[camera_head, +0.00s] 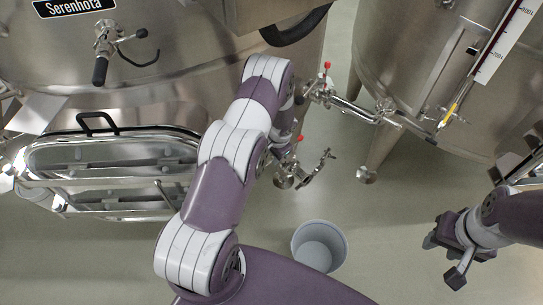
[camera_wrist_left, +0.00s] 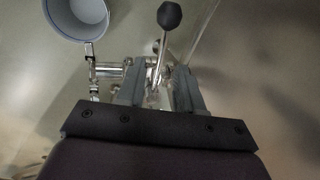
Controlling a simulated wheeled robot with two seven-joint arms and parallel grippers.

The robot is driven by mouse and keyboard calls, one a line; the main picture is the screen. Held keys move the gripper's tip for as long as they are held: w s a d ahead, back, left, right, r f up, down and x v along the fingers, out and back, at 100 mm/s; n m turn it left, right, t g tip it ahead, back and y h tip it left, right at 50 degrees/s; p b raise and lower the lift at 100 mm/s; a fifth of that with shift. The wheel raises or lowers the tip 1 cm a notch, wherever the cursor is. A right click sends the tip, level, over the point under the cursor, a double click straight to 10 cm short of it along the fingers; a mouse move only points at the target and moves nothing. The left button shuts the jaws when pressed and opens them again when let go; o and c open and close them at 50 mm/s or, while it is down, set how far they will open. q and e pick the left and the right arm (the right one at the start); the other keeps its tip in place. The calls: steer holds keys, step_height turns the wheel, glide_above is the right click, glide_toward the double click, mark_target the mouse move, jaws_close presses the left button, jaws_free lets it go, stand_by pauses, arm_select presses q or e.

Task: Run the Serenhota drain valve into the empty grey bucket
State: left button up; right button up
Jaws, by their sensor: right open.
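The Serenhota vat (camera_head: 170,50) fills the upper left of the head view, its name plate at the top. The grey bucket (camera_head: 320,245) stands on the floor at lower centre and looks empty; its rim also shows in the left wrist view (camera_wrist_left: 104,30). In that view a lever with a black ball knob (camera_wrist_left: 170,15) rises from steel valve fittings (camera_wrist_left: 105,72). My left gripper (camera_wrist_left: 160,85) has its fingers apart, with the lever's stem seen between them; contact is unclear. In the head view my arm hides this gripper. My right gripper (camera_head: 447,255) is open and empty at lower right.
A second steel vat (camera_head: 410,75) stands at upper right with a level gauge (camera_head: 490,50). Pipework with a red-handled valve (camera_head: 327,67) lies between the vats. A steel fitting (camera_head: 300,175) shows beside my left arm. Floor around the bucket's right is clear.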

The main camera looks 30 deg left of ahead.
mark_target(271, 162)
arm_select(q)
steer(key=f, duration=0.2)
steer(key=w+a+f, duration=0.1)
steer(key=shift+f, duration=0.2)
steer(key=shift+s+f, duration=0.1)
steer(key=shift+f, duration=0.15)
steer(key=shift+s+d, duration=0.1)
steer(key=shift+s, duration=0.15)
steer(key=shift+w+f, duration=0.1)
steer(key=shift+w, duration=0.05)
jaws_close()
stand_by(0.6)
